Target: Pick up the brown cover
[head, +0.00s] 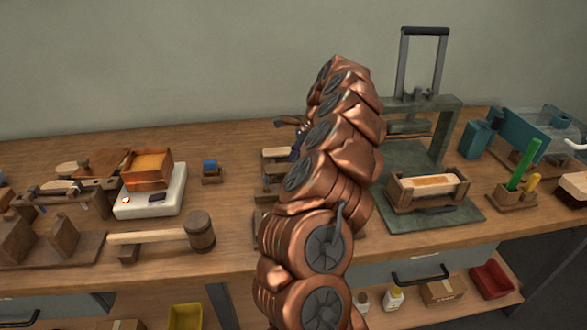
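A flat reddish-brown piece (104,162), which may be the brown cover, lies at the left of the bench among wooden fixtures, beside an open-topped orange-brown box. I cannot tell for certain that it is the cover. My copper arm rises through the middle of the head view. Only a small dark part, perhaps of my gripper (289,122), shows past the arm's left edge near the back of the bench. Its fingers are mostly hidden, and it is well to the right of the brown piece.
The orange-brown box (148,170) stands on a white scale (150,198). A mallet (199,231) lies in front. A press frame (448,125), a wooden tray (402,192) and a holder with green and yellow rods (514,197) stand right. Bare bench shows around the small blue-topped block (210,167).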

